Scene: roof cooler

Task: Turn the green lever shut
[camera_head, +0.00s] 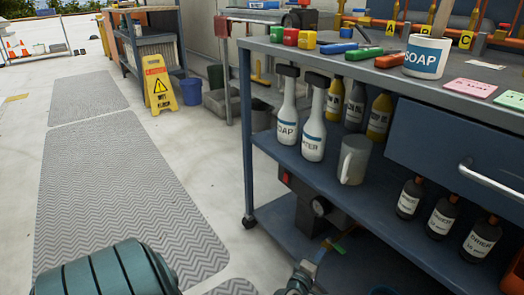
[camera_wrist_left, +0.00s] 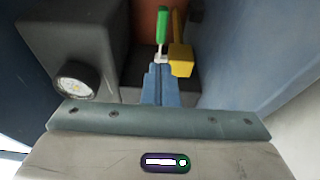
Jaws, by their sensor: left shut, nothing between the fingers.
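The green lever (camera_wrist_left: 162,25) stands upright in the left wrist view, straight ahead of my left gripper (camera_wrist_left: 160,62). Its lower end is hidden by the fingertips. The fingers are shut with nothing between them, and I cannot tell whether they touch the lever. A yellow block-shaped part (camera_wrist_left: 181,60) is just right of the fingertips. In the head view my left gripper (camera_head: 322,252) is low, by the cart's bottom shelf, and the lever is not clear there. My right gripper is not in view.
A dark box with a round gauge (camera_wrist_left: 75,82) is close on the left in the wrist view. Open floor (camera_head: 210,190) is left of the cart.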

